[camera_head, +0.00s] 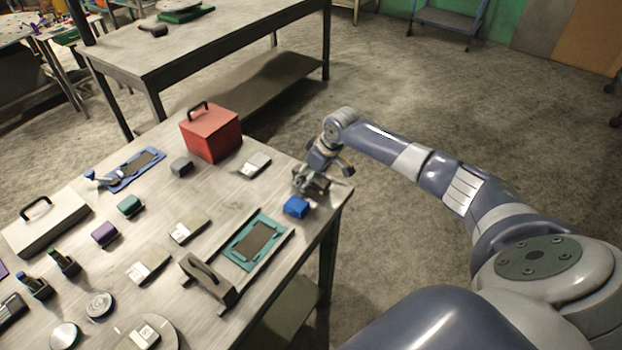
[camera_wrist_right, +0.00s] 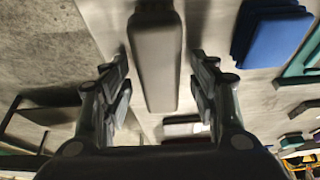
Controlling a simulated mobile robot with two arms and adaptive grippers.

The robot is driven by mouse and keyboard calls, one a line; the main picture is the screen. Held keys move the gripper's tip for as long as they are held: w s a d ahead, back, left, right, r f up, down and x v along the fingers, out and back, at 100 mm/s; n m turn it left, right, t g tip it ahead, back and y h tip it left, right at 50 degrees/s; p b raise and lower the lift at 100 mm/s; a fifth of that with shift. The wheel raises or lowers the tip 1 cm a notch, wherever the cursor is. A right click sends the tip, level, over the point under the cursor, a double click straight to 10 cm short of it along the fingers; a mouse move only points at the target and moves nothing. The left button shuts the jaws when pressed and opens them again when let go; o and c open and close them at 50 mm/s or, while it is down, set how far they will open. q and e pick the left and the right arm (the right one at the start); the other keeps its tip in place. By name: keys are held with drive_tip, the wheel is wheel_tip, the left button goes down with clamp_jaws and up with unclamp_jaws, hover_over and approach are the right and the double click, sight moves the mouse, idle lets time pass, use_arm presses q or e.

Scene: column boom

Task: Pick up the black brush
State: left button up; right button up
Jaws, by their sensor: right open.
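My right gripper (camera_head: 312,183) is at the table's far right corner, pointing down. In the right wrist view the right gripper (camera_wrist_right: 160,85) is open, with one finger on each side of a long dark grey block. This block, which looks like the black brush (camera_wrist_right: 156,60), lies between the fingers with a visible gap on both sides. In the head view the gripper mostly hides it. A blue block (camera_head: 296,206) lies just beside the gripper, and it also shows in the right wrist view (camera_wrist_right: 272,36). My left gripper is not in view.
The table (camera_head: 225,185) also holds a red box (camera_head: 211,133), a teal tray (camera_head: 284,232), a grey holder (camera_head: 208,279), a white-topped block (camera_head: 255,165) and several small coloured blocks. Open floor lies right of the table. Another table (camera_head: 215,40) stands behind.

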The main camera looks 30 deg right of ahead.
drive_tip(key=shift+f, duration=0.1)
drive_tip(key=c, duration=1.2)
drive_tip(key=shift+r, duration=0.2)
wheel_tip(320, 180, up, 3)
drive_tip(key=shift+w+f+b, duration=0.1)
drive_tip(key=shift+b, duration=0.7)
drive_tip(key=s+a+r+b, duration=0.1)
drive_tip(key=s+r+b, duration=0.1)
drive_tip(key=s, duration=1.4)
drive_tip(key=shift+a+b, duration=0.4)
